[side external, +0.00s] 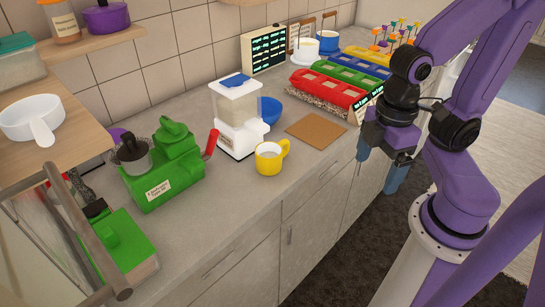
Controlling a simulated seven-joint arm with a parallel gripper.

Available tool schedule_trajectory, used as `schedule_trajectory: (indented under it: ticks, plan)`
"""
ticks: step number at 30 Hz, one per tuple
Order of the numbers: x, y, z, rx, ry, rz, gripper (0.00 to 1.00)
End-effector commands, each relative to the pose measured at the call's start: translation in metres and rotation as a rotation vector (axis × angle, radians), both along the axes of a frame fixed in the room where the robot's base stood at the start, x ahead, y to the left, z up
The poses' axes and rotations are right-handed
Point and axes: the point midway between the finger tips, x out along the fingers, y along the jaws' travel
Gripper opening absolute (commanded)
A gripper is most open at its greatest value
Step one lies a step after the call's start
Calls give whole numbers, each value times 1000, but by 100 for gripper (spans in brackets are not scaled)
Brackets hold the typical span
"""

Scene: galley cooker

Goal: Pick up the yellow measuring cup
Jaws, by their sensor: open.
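The yellow measuring cup (269,161) stands upright on the grey counter, close to its front edge. It looks like a small mug, with a pale inside and a handle on its upper right side. My gripper (378,172) hangs to the right of the cup, out past the counter's front edge, with its blue-grey fingers pointing down. The fingers are apart and nothing is between them. A wide gap lies between my gripper and the cup.
A white dispenser (238,128) stands just behind the cup, with a blue bowl (269,110) beside it. A brown board (316,131) lies to the right. A green machine (166,170) stands left. Coloured bins (328,92) fill the back right. Counter in front of the machine is clear.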

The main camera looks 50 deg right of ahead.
Motion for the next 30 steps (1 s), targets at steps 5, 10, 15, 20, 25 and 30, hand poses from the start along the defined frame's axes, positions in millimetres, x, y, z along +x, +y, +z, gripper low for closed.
schedule_trajectory:
  ticks: [5,10,15,20,25,30]
  plan:
    - [0,0,0,0,0,0,89]
    - [6,2,2,3,2,-27,89]
    - [37,9,11,19,10,-157,89]
    - [81,12,23,41,20,-332,89]
    - [130,5,34,69,26,-516,89]
    - [178,-13,45,98,30,-697,89]
